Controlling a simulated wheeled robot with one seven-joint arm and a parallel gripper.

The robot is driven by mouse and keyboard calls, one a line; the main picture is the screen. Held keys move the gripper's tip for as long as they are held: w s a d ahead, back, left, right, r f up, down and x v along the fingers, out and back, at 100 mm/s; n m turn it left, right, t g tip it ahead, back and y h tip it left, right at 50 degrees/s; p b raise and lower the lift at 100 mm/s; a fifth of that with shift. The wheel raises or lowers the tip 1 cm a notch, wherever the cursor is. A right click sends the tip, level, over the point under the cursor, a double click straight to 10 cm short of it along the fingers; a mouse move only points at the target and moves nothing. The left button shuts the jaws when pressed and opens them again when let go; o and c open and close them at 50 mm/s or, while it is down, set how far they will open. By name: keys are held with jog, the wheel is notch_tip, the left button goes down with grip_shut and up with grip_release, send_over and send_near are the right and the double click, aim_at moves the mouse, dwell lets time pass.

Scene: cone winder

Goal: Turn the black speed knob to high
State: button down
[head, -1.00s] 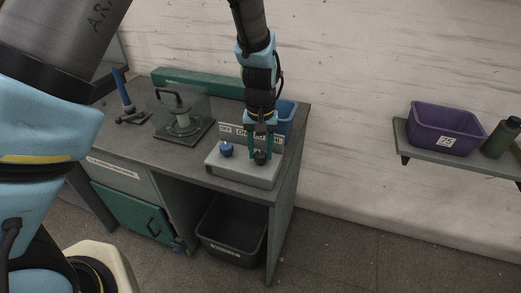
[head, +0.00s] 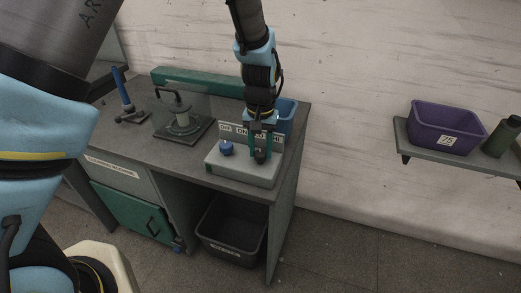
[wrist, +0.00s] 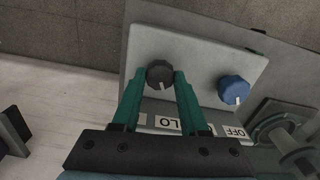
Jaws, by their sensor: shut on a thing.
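The black speed knob (wrist: 159,74) stands on a pale control box (wrist: 200,48). Its white mark points down in the wrist view, roughly toward the label strip. My gripper (wrist: 160,80) has its two green fingers shut on the sides of the knob; it shows in the head view too (head: 261,153). A blue knob (wrist: 234,89) sits on the same box beside an OFF label (wrist: 235,131), apart from my fingers.
The box stands at the right front of a grey workbench (head: 215,190). A spindle with a black handle (head: 183,122) and a blue-handled tool (head: 124,95) stand to the left. A blue bin (head: 287,115) is behind my gripper. A purple bin (head: 440,127) sits on a wall shelf.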

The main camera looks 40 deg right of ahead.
aim_at(261, 153)
jog(key=m+b, duration=0.1)
jog(key=m, duration=1.1)
jog(key=shift+m, duration=0.3)
dwell(0.4)
jog(key=shift+c, duration=2.2)
grip_release()
notch_tip(261, 153, up, 11)
jog(key=b, duration=0.2)
jog(key=shift+b, duration=0.35)
jog(key=shift+f, duration=0.1)
